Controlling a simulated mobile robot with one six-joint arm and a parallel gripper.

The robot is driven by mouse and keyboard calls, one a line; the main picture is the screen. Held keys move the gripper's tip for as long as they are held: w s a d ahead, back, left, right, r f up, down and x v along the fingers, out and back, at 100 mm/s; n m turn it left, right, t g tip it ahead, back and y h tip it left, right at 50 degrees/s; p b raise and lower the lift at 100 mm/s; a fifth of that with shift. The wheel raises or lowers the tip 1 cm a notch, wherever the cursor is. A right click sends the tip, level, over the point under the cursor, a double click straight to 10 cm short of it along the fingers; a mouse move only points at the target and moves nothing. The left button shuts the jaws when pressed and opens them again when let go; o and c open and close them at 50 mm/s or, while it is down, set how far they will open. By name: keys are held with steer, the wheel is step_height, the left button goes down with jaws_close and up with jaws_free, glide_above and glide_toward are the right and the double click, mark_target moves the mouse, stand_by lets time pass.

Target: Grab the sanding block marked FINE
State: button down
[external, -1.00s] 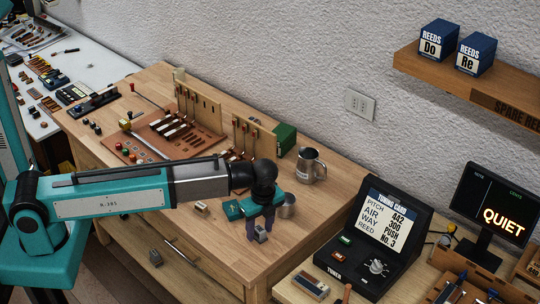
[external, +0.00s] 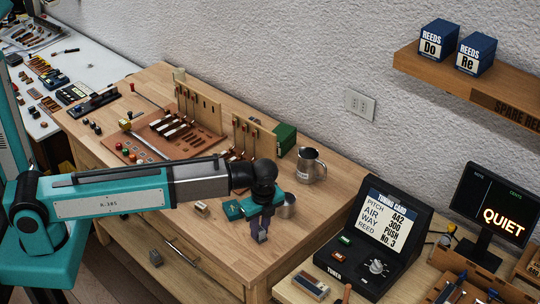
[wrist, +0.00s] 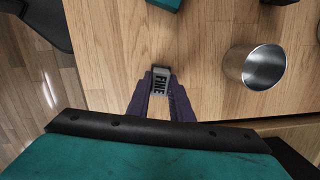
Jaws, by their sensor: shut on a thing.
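The grey sanding block marked FINE (wrist: 160,79) shows in the wrist view between the two purple fingers of my gripper (wrist: 161,86). The fingers are shut on its sides, and the label faces the camera. In the external view my gripper (external: 260,237) points down over the front right part of the wooden bench (external: 228,236). There the fingers mostly hide the block. I cannot tell whether the block touches the bench top.
A metal cup (external: 288,207) stands close behind my gripper, to the right in the wrist view (wrist: 264,67). A small block (external: 201,207) lies on the bench to the left. The bench's front edge is near.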

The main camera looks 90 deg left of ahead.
mark_target(260, 229)
steer(key=shift+r, duration=0.15)
steer(key=shift+r+b, duration=0.95)
steer(key=shift+r, duration=0.65)
steer(key=s+d+b, duration=0.1)
steer(key=s, duration=0.2)
steer(key=s+b, duration=0.1)
steer(key=s, duration=0.3)
steer(key=s+d+b, duration=0.1)
steer(key=s, duration=0.2)
steer(key=shift+s+d+r, duration=0.3)
steer(key=shift+s+r, duration=0.05)
steer(key=shift+s, duration=0.05)
steer(key=s+b, duration=0.1)
steer(key=b, duration=0.2)
steer(key=s+b, duration=0.1)
steer(key=b, duration=0.1)
steer(key=shift+s+d+b, duration=0.15)
steer(key=shift+d+b, duration=0.15)
steer(key=shift+b, duration=0.1)
steer(key=s+b, duration=0.1)
steer(key=b, duration=0.3)
steer(key=shift+s+d+r, duration=0.1)
steer(key=shift+d+r, duration=0.05)
steer(key=shift+s+d+r+b, duration=0.15)
steer(key=shift+s+b, duration=0.4)
steer(key=shift+b, duration=0.65)
steer(key=shift+r, duration=0.1)
